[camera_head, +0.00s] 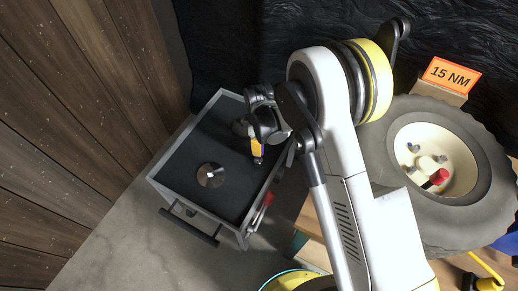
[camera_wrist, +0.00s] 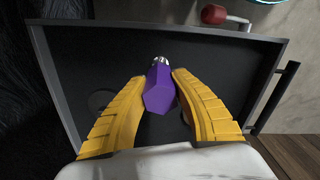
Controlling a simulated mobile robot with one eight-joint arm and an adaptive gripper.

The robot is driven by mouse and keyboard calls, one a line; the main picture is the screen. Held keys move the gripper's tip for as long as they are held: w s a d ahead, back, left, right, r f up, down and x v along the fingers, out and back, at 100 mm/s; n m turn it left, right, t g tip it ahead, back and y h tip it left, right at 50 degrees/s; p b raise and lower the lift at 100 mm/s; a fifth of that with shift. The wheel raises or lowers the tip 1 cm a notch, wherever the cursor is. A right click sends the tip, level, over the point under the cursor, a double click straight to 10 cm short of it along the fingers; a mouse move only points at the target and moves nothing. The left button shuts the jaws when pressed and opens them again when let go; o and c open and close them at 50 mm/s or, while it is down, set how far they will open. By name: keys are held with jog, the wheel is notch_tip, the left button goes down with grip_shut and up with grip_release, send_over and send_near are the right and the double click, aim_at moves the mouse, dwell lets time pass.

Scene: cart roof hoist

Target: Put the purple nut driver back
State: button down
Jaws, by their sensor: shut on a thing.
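The purple nut driver (camera_wrist: 160,88) is between the yellow fingers of my gripper (camera_wrist: 159,76) in the wrist view. Its purple handle faces the camera and a silver metal end shows beyond it. My gripper is shut on it. In the head view my gripper (camera_head: 257,157) is over the right part of an open grey tray with a black floor (camera_head: 197,137). The driver cannot be made out there. I cannot tell how high it is above the tray floor, or whether it touches it.
A red-handled tool (camera_head: 262,207) is at the tray's right outer side. A dark handle bar (camera_head: 190,227) is at its front. Right of my arm are a tyred wheel (camera_head: 382,150) and an orange "15 NM" sign (camera_head: 450,75).

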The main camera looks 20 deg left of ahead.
jog(key=shift+f, duration=0.5)
jog(key=shift+f, duration=0.15)
jog(key=c, duration=1.2)
grip_release()
jog(key=shift+o, duration=0.2)
notch_tip(320, 180, up, 12)
jog(key=p, duration=0.4)
jog(key=shift+r, duration=0.25)
jog(key=shift+d+r, duration=0.1)
